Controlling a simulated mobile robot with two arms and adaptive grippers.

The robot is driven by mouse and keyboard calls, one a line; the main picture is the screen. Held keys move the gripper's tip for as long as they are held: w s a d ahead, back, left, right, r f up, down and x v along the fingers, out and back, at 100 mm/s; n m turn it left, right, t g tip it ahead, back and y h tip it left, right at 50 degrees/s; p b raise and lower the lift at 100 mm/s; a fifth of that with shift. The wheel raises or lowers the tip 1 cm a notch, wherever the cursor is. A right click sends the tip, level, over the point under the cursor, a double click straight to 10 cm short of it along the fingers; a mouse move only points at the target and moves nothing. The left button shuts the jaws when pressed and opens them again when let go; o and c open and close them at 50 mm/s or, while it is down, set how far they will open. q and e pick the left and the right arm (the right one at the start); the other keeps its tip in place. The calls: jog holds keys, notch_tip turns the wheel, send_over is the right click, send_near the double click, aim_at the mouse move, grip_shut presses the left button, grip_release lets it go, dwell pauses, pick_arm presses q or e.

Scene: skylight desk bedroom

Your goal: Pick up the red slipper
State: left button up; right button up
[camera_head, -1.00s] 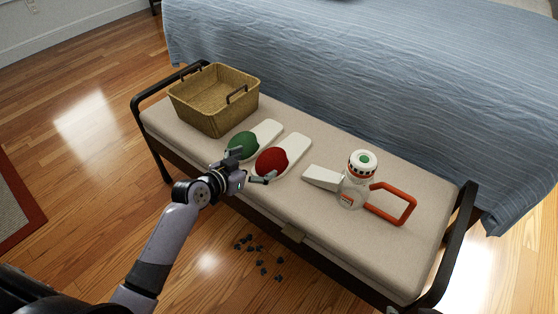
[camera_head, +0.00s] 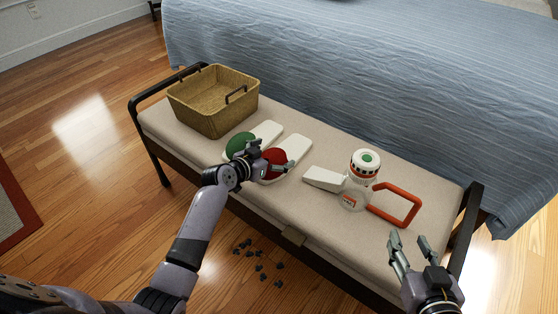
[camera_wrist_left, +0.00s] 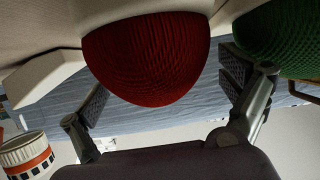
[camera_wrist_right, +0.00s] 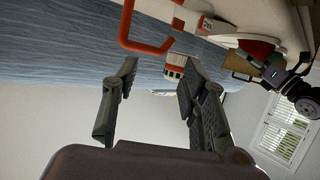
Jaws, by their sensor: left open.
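The red slipper (camera_head: 272,160) lies on the bench beside a green slipper (camera_head: 240,144); each has a white sole. My left gripper (camera_head: 275,158) is over the red slipper and hides part of it in the head view. In the left wrist view the red toe (camera_wrist_left: 146,58) lies between the two open fingers (camera_wrist_left: 165,90), with the green slipper (camera_wrist_left: 282,38) beyond the right finger. I cannot tell whether the fingers touch the red slipper. My right gripper (camera_head: 408,245) is open and empty near the bench's right front edge, and its fingers (camera_wrist_right: 155,95) show in the right wrist view.
The beige bench (camera_head: 330,240) has black metal end rails. A wicker basket (camera_head: 213,102) stands at its left end. Dark bits (camera_head: 260,268) lie on the floor.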

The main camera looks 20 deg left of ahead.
pick_arm(q)
jog(key=x, duration=0.2)
jog(key=shift+w+d+f+b, duration=0.15)
jog(key=shift+w+f+b, duration=0.05)
jog(key=shift+w+b, duration=0.2)
pick_arm(e)
jog(key=r+t, duration=0.1)
jog(key=w+r+t, duration=0.1)
jog(key=r, duration=0.1)
jog(key=a+r+t+y, duration=0.1)
jog(key=shift+w+r, duration=0.35)
jog(key=shift+r, duration=0.05)
pick_arm(q)
jog(key=shift+c, duration=0.2)
jog(key=c, duration=1.4)
